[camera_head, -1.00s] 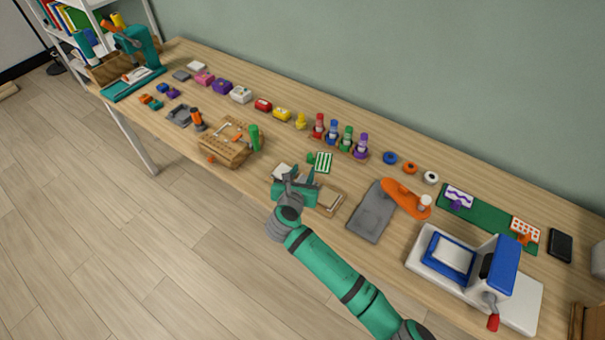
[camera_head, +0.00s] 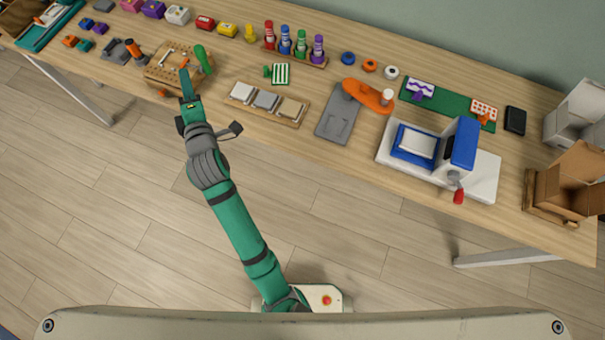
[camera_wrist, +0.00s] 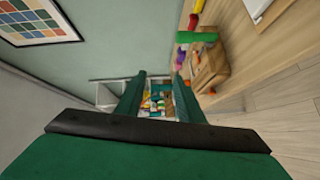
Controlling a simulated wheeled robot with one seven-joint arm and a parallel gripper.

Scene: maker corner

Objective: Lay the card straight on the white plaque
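A white card with green stripes (camera_head: 281,74) lies on the table behind a wooden tray (camera_head: 254,112), with a small green piece beside it. A white card with a purple zigzag (camera_head: 420,87) and one with orange dots (camera_head: 484,108) lie on a green mat. The white plaque (camera_head: 242,91) lies at the left of the tray, beside a grey plaque (camera_head: 265,99) and a tan one (camera_head: 290,107). My gripper (camera_head: 187,84) is left of the tray, near the wooden tool block. In the wrist view its fingers (camera_wrist: 158,100) are apart and empty.
The wooden tool block (camera_head: 180,70) with a green-handled tool (camera_head: 203,58) stands close to my gripper. A grey board (camera_head: 338,115) with an orange tool (camera_head: 367,96) and a blue-and-white press (camera_head: 440,155) are right of the tray. Open floor lies before the table.

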